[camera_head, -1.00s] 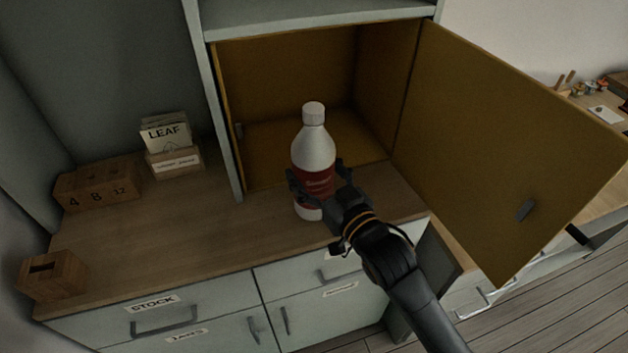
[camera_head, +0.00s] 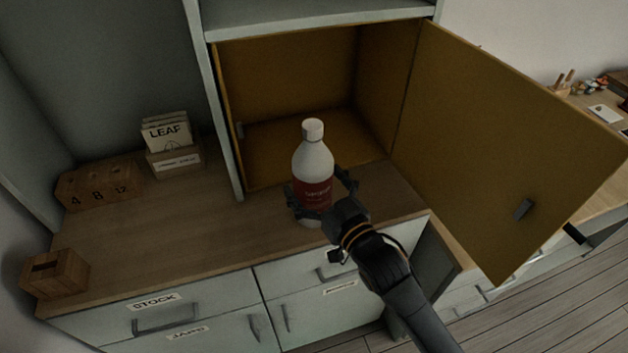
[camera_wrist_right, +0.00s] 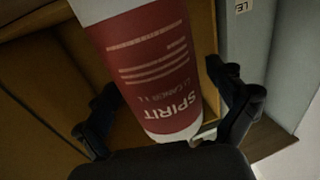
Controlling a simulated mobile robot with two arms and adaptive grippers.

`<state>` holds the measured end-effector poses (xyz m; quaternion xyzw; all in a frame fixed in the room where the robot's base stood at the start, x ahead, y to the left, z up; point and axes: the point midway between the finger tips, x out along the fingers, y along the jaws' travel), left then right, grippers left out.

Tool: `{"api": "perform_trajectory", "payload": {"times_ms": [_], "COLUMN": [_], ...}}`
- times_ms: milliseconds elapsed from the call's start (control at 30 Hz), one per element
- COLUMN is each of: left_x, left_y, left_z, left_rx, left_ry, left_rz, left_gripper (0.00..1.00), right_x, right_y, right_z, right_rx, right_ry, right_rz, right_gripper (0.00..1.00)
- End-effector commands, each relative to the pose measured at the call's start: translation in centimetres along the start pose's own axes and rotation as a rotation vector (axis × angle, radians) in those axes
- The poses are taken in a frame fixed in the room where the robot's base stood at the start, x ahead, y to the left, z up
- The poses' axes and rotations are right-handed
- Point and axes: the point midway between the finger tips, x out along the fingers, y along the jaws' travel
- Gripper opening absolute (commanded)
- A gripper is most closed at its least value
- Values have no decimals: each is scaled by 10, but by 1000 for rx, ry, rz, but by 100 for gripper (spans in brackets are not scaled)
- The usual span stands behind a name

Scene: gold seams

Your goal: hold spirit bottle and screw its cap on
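The spirit bottle (camera_head: 315,162) is white with a red label and stands upright over the front of the wooden counter, before the open cupboard. Its white cap (camera_head: 313,130) sits on top of the neck; how tightly it sits I cannot tell. My right gripper (camera_head: 322,192) has its fingers on both sides of the bottle's lower half, closed on it. In the right wrist view the label reading SPIRIT (camera_wrist_right: 160,75) fills the space between the fingers (camera_wrist_right: 165,85). Whether the bottle's base touches the counter is hidden. My left gripper is not in view.
The cupboard door (camera_head: 500,150) hangs open to the right. On the counter (camera_head: 190,230), a numbered wooden block (camera_head: 95,188), a LEAF card holder (camera_head: 172,150) and a small wooden box (camera_head: 55,273) stand left. The middle of the counter is clear.

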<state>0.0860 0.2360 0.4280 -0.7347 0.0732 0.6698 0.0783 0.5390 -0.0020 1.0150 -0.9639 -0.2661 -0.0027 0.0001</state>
Motion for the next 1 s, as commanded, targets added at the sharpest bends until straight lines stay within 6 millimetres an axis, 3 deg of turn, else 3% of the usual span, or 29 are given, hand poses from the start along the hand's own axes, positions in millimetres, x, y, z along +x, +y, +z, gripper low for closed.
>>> {"api": "perform_trajectory", "payload": {"times_ms": [267,700,1000], "left_x": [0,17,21], "left_y": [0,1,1], "left_z": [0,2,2], "left_rx": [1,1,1], "left_ry": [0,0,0], "left_rz": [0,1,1], "left_gripper": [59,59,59], "right_x": [-4,-91,-119], "right_y": [0,0,0], "right_z": [-2,0,-3], "right_rx": [0,-1,0], "right_ry": [-2,-3,0], "right_rz": [0,0,0], "right_gripper": [95,95,95]}}
